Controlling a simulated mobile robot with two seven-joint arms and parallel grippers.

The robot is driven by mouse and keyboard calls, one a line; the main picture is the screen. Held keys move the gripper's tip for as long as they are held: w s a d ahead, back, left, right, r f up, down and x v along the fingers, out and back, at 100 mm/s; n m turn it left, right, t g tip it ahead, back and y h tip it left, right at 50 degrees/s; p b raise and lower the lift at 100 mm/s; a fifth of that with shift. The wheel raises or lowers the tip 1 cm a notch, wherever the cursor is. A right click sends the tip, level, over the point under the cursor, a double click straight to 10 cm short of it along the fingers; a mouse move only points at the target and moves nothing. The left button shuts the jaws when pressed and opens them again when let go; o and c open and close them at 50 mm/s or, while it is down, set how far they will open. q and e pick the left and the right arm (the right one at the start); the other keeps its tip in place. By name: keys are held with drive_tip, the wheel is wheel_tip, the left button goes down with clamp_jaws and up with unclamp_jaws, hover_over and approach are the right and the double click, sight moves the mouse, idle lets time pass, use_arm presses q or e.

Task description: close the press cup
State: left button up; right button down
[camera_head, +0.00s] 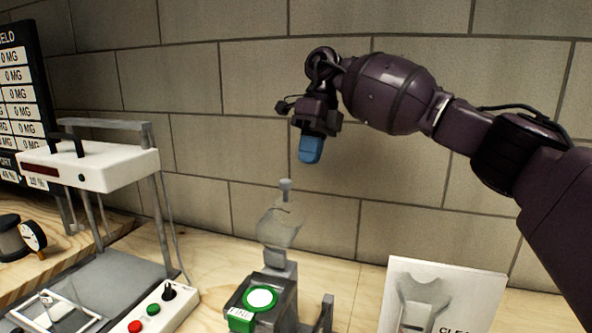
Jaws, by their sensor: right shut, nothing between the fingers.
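The press cup (261,299) stands on the wooden table near the bottom centre, with a green ring around a white round face. Its grey lid (279,227) stands raised and tilted behind and above the cup, with a small knob on top. My right gripper (310,152) hangs in the air above the lid, with its blue fingertips pointing down. The fingertips are together with nothing between them, and they are apart from the lid. My left gripper is not in view.
A white machine (88,165) on legs stands at the left, with a control box (155,308) of coloured buttons in front. A white sign (440,296) stands right of the cup. A block wall (240,90) rises behind the table.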

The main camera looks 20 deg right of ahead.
drive_tip(key=s+a+f, duration=0.2)
drive_tip(key=s+a, duration=0.1)
drive_tip(key=shift+a+f, duration=0.15)
drive_tip(key=shift+a, duration=0.15)
idle(0.3)
